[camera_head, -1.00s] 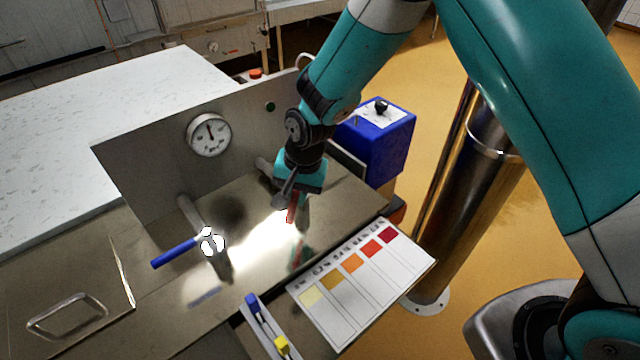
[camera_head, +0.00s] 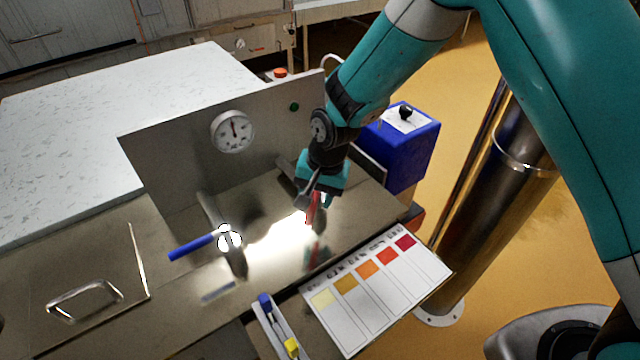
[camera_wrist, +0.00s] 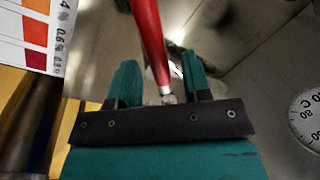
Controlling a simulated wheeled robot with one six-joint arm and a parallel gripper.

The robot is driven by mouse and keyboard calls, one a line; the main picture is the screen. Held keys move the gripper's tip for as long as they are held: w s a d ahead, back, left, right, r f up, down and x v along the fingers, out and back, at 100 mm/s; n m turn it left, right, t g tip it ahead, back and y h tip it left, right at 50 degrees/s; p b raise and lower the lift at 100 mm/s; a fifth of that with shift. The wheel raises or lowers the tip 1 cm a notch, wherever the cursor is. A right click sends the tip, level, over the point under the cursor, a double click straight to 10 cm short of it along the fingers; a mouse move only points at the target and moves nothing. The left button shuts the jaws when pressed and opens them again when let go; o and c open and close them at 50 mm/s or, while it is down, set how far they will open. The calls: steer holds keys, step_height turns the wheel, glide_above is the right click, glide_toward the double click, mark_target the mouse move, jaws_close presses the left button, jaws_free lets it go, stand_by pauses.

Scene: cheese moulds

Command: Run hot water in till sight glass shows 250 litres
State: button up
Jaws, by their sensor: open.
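A red lever handle (camera_head: 313,208) sticks up from the steel panel, lit by a bright glare. My gripper (camera_head: 318,196) is at this handle. In the wrist view the red handle (camera_wrist: 148,40) runs between the two teal fingers of my open gripper (camera_wrist: 159,80), with gaps on both sides. A blue lever handle (camera_head: 192,246) sits on a similar fitting to the left. A round white dial (camera_head: 232,131) is on the upright panel; part of it shows in the wrist view (camera_wrist: 308,118), marked C. I cannot make out a sight glass.
A card with yellow to red patches (camera_head: 378,290) lies at the front right. A holder with blue and yellow pieces (camera_head: 278,332) is beside it. A blue box with a black knob (camera_head: 405,150) stands behind my gripper. A white slab (camera_head: 100,130) is at left.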

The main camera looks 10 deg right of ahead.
steer(key=s+d+r+b, duration=0.1)
steer(key=d+r, duration=0.2)
steer(key=r, duration=1.4)
steer(key=shift+d+r, duration=0.1)
steer(key=shift+d, duration=0.05)
